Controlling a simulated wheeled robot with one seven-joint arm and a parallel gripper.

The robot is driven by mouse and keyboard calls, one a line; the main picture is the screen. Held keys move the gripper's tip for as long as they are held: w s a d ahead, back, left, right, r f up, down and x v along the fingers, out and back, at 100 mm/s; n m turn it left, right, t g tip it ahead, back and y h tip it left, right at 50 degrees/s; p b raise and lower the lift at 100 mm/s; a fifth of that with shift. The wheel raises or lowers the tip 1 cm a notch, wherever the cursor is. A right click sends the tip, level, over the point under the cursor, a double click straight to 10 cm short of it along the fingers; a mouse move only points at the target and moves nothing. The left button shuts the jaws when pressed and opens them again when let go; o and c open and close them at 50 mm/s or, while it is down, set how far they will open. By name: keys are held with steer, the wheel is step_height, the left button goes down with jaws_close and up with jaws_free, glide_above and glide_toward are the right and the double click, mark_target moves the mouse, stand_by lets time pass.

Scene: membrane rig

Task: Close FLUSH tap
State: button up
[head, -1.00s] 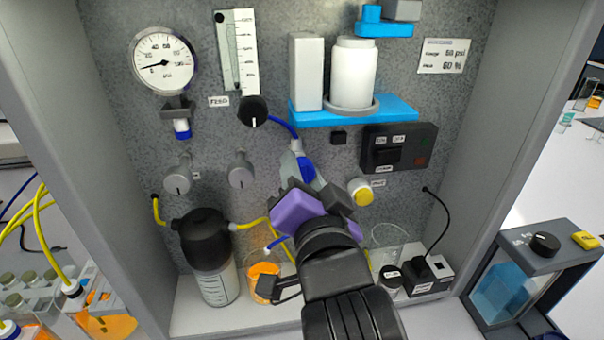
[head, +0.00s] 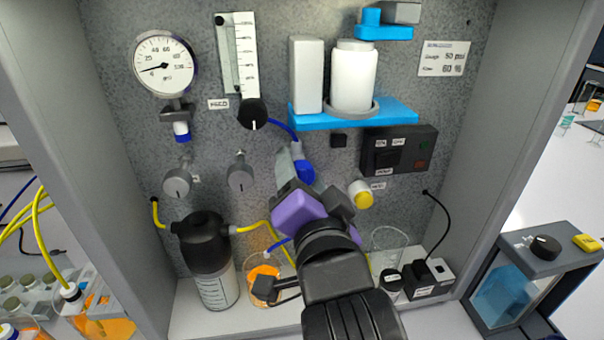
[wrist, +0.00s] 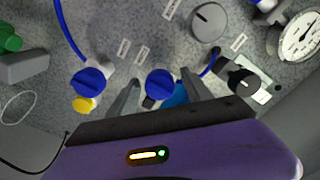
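A blue tap (wrist: 160,83) shows in the wrist view between the two grey fingers of my gripper (wrist: 161,77). The fingers stand apart, one on each side of it; contact cannot be told. A second blue tap (wrist: 90,82) is to the left, with a yellow cap below it. The small labels near the taps are not readable, so I cannot tell which tap is FLUSH. In the head view my purple gripper (head: 294,163) reaches the back panel at a blue part (head: 304,172), and its body hides much of that spot.
The yellow-capped fitting (head: 361,195) is close to the right of my gripper. A blue shelf (head: 395,110) with white containers and a black switch box (head: 398,150) are above. A dark-topped vessel (head: 208,260) and a beaker of orange liquid (head: 264,284) stand below.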

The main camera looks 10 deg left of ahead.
steer(key=shift+s, duration=0.1)
steer(key=b+v, duration=0.1)
steer(key=v, duration=0.6)
steer(key=shift+s, duration=0.3)
steer(key=shift+d, duration=0.15)
steer(key=s+d+f+n+g+h, duration=0.1)
steer(key=s+d+f+n, duration=0.1)
steer(key=s+d+f, duration=0.5)
steer(key=s+d+f+n+h, duration=0.2)
steer(key=s+d+f, duration=0.6)
steer(key=s, duration=0.5)
steer(key=s+d+f+n+g+h, duration=0.1)
steer(key=s+d+f+n+h, duration=0.1)
steer(key=s+d+f, duration=0.5)
steer(key=shift+s+d+f+g, duration=0.2)
steer(key=shift+s+f+g, duration=0.1)
steer(key=shift+s+f, duration=1.8)
